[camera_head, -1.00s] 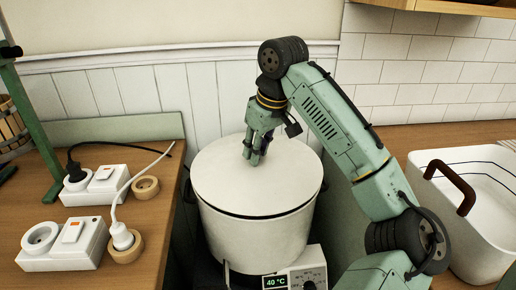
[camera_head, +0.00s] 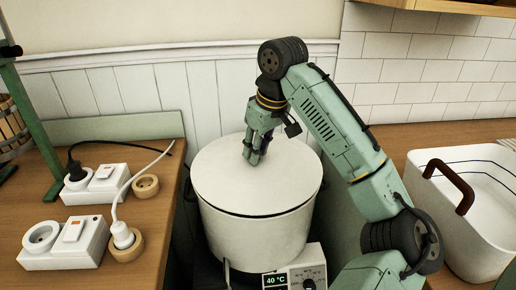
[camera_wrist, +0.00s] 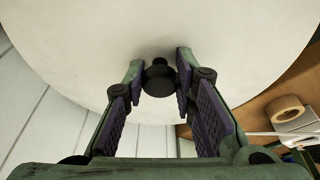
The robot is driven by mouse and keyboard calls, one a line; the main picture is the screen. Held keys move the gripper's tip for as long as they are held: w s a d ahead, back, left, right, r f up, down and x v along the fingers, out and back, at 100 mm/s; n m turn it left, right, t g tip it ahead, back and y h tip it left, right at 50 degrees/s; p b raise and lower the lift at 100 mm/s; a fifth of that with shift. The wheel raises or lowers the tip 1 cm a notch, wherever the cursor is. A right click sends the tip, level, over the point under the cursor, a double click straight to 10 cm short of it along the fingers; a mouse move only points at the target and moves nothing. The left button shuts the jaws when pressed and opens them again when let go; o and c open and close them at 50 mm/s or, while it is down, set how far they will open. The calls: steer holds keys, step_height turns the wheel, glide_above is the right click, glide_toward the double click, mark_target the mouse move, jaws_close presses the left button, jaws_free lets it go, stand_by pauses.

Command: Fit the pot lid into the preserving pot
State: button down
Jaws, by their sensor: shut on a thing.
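The white pot lid (camera_head: 227,178) lies over the mouth of the white preserving pot (camera_head: 254,237), with a dark line showing between lid and pot wall along the front. My gripper (camera_head: 253,158) reaches down onto the lid's top near its middle. In the wrist view my gripper (camera_wrist: 160,78) is shut on the dark round knob (camera_wrist: 159,80) of the lid (camera_wrist: 230,32). From the head view the fingers hide the knob. Whether the lid's rim is fully seated all round cannot be told, as the back edge is partly hidden.
A control box (camera_head: 305,270) reading 40 °C is at the pot's front. The left wooden counter (camera_head: 150,235) holds white socket blocks (camera_head: 65,243), cables and tape rolls (camera_head: 145,186). A white basin (camera_head: 480,225) with a brown handle stands at right. The wall is close behind.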

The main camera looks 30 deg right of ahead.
steer(key=shift+f, duration=0.65)
stand_by(0.8)
steer(key=c, duration=1.2)
jaws_free()
steer(key=shift+c, duration=0.2)
steer(key=shift+o, duration=0.4)
steer(key=shift+f, duration=0.1)
steer(key=o, duration=0.5)
steer(key=shift+r, duration=0.2)
step_height(320, 180, up, 6)
steer(key=p, duration=0.5)
steer(key=shift+f+p, duration=0.2)
steer(key=shift+p, duration=0.15)
steer(key=shift+r, duration=1.1)
